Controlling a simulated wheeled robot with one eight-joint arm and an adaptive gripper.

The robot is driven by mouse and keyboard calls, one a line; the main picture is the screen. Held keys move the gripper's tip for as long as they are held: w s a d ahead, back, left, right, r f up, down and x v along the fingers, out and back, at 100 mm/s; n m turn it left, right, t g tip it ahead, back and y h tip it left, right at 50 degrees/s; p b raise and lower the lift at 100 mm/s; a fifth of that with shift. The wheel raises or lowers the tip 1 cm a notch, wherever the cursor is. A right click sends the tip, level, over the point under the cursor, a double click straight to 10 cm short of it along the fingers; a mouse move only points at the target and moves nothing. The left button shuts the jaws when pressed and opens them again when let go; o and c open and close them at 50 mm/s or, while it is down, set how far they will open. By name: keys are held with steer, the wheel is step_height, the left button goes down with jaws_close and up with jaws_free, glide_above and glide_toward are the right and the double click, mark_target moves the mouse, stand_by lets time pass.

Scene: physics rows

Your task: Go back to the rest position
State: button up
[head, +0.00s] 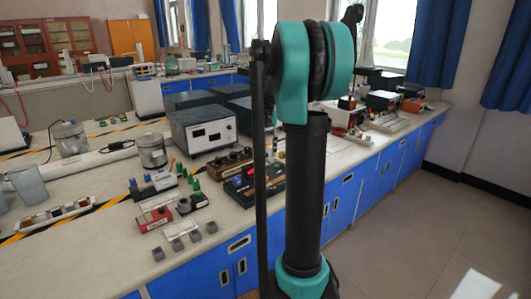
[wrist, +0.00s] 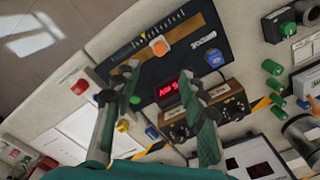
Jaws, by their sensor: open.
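My gripper (wrist: 158,112) shows in the wrist view with its two fingers spread apart and nothing between them. It hangs above the bench top, over a black panel device (wrist: 180,45) with a red lit display, an orange knob (wrist: 159,47) and a scale. Beside that device is a brown box with black knobs (wrist: 232,108). In the head view my arm stands upright in front of the bench and hides part of it; my gripper cannot be made out there.
The long white bench (head: 92,222) with blue cabinets holds meters, a grey power unit (head: 203,128), glass vessels (head: 152,151) and small grey blocks near its front edge. Several knobs and terminals lie close around the gripper. The tiled floor (head: 430,215) at right is clear.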

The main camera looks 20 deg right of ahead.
steer(key=s+a+f+n+t, duration=0.1)
steer(key=s+a+f, duration=0.3)
steer(key=s+f, duration=0.2)
steer(key=s+a+f+n+t, duration=0.1)
steer(key=s+f, duration=0.4)
steer(key=s, duration=0.6)
steer(key=s+a+f+n+t, duration=0.2)
steer(key=s+a+f, duration=0.4)
steer(key=s, duration=0.3)
steer(key=shift+a+f+n, duration=0.3)
steer(key=shift+f+n, duration=0.05)
steer(key=shift+n, duration=0.15)
steer(key=shift+c, duration=0.6)
